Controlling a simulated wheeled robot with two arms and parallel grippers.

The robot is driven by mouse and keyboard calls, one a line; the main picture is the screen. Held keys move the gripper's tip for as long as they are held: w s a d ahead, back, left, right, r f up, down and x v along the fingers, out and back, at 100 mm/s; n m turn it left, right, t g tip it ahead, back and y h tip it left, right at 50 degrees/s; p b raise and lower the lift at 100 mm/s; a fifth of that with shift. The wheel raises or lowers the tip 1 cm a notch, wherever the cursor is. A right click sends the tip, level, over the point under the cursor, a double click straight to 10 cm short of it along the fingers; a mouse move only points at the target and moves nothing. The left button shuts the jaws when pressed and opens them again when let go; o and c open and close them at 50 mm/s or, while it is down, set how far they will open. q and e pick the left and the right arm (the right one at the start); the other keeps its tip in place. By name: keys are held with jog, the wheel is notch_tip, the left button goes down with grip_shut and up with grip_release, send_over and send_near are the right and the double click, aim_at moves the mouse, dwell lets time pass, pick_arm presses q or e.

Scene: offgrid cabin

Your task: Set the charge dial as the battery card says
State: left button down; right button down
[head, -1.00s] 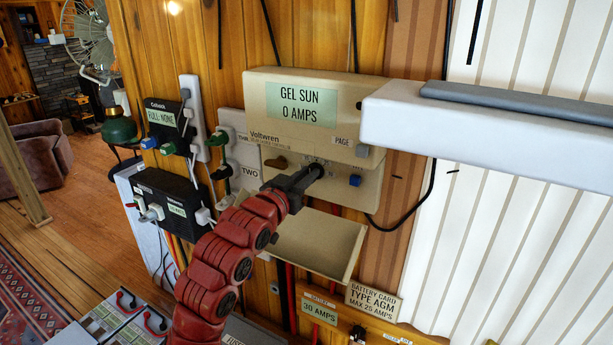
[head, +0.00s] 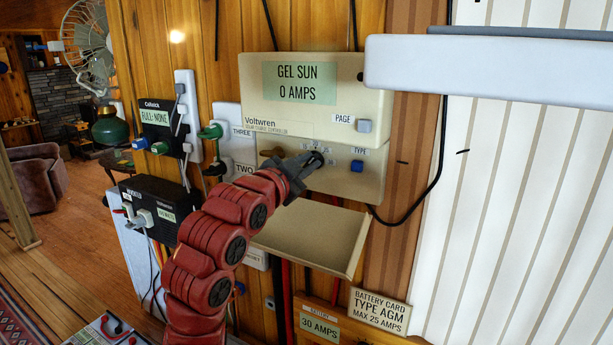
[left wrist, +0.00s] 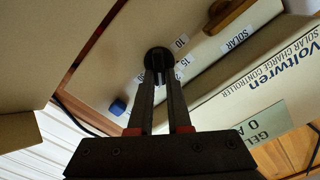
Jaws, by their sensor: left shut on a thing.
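The charge dial is a round black knob (left wrist: 157,58) with a printed scale, on the lower panel of the beige Voltwren controller (head: 285,118). My left gripper (head: 310,162) is shut on this knob; it also shows in the left wrist view (left wrist: 160,80), with its fingers on either side of the knob. In the head view the gripper hides most of the dial, and its setting cannot be read. The display (head: 299,83) reads GEL SUN, 0 AMPS. The battery card (head: 378,312) below reads TYPE AGM, MAX 25 AMPS. My right gripper is out of view.
A blue TYPE button (head: 357,166) sits right of the dial, a grey PAGE button (head: 364,126) above it, a brown lever (head: 271,152) to its left. A beige open cover (head: 310,245) juts out below. A white beam (head: 480,72) spans the upper right.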

pick_arm(q)
jog(key=shift+f+m+b, duration=0.1)
jog(key=shift+m+b, duration=0.25)
jog(key=shift+m, duration=0.25)
jog(key=c, duration=0.9)
grip_release()
jog(key=shift+o, duration=0.2)
jog(key=b+v, duration=0.5)
jog(key=v, duration=1.2)
jog(key=shift+s+b, duration=0.2)
jog(key=shift+b, duration=0.15)
